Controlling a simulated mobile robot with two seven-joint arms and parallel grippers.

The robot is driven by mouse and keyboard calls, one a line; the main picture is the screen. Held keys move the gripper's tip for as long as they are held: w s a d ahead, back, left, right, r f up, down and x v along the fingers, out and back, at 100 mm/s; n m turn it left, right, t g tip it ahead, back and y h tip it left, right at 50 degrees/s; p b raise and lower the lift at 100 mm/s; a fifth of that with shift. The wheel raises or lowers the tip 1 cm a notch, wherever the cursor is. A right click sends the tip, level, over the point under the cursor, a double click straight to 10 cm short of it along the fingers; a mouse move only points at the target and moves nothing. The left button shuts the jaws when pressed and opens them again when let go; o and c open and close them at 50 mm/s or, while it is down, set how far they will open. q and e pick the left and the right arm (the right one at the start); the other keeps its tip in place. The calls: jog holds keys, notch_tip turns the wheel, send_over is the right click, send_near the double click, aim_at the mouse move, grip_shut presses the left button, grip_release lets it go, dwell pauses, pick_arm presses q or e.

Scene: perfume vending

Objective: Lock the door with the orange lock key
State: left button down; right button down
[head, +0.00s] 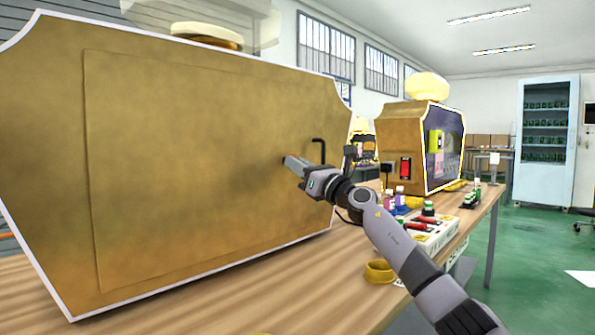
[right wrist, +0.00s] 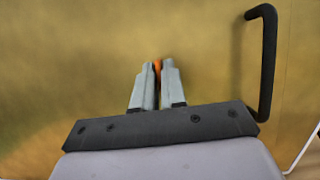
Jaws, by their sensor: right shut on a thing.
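The door (head: 180,160) is a large brown-gold panel on the back of the near vending machine, and it lies flush with the machine's face. A black handle (head: 319,150) stands out near its right edge; it also shows in the right wrist view (right wrist: 267,60). My right gripper (head: 286,160) is at the door, just left of and below the handle. In the right wrist view its fingers are shut on the orange lock key (right wrist: 157,66), of which only a sliver shows between the fingertips. The keyhole is hidden behind the fingers. My left gripper is out of view.
A second vending machine (head: 392,138) stands farther right on the wooden table (head: 300,290). Small bottles (head: 402,196), a white box (head: 430,238) and a yellow ring-shaped piece (head: 379,271) lie near my right arm. The table front is mostly clear.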

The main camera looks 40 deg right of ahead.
dwell(0.3)
jog(key=c, duration=1.3)
grip_release()
jog(key=shift+b+v, duration=0.4)
jog(key=shift+v, duration=3.15)
